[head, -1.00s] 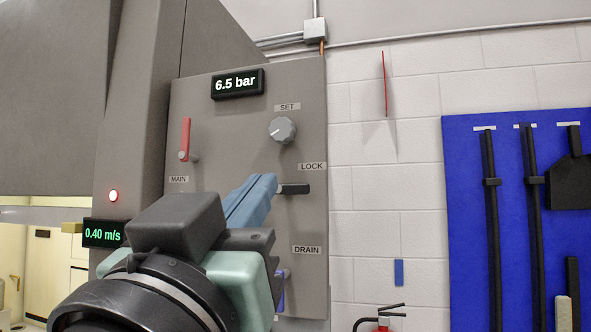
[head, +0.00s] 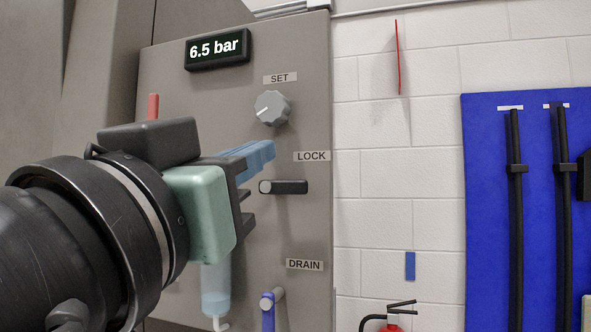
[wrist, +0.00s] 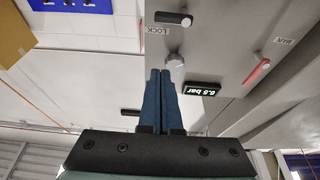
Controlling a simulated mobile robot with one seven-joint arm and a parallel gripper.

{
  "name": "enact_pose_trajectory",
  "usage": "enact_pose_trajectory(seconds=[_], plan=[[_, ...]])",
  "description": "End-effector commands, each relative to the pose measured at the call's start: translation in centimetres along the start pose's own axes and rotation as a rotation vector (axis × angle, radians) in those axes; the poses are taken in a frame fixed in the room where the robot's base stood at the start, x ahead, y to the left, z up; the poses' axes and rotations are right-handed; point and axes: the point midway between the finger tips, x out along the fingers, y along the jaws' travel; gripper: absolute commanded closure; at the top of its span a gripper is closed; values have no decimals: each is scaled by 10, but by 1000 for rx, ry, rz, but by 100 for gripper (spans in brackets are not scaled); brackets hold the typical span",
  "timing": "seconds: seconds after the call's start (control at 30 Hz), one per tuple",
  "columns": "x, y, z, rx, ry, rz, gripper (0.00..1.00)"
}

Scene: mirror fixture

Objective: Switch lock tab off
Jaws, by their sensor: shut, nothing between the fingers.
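The lock tab (head: 290,187) is a short black bar on the grey panel, below the LOCK label (head: 312,156). It lies horizontal, with a pale round pivot end at its left. It also shows in the wrist view (wrist: 173,19), beyond the fingers and beside the LOCK lettering. My gripper (head: 268,151) has blue fingers shut together with nothing between them. In the head view the fingertips appear just above and left of the tab. In the wrist view the fingertips (wrist: 160,73) appear apart from the tab, but the exact depth gap is unclear.
The grey SET knob (head: 272,108) is above the fingers. The red MAIN lever (head: 153,106) is mostly hidden behind my gripper. A fire extinguisher (head: 390,327) stands at lower right.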

Motion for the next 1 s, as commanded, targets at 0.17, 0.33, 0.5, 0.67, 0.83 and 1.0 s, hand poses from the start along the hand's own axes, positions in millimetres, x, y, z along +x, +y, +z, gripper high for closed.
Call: enact_pose_trajectory(seconds=[0.17,0.33,0.5,0.67,0.83,1.0], plan=[[23,0,-3,-3,-4,2,100],[60,0,-5,-4,-5,2,100],[98,1,-5,-3,-4,1,100],[93,0,16,-1,-4,-1,100],[88,0,30,-1,-2,0,100],[85,0,37,-1,-1,0,100]])
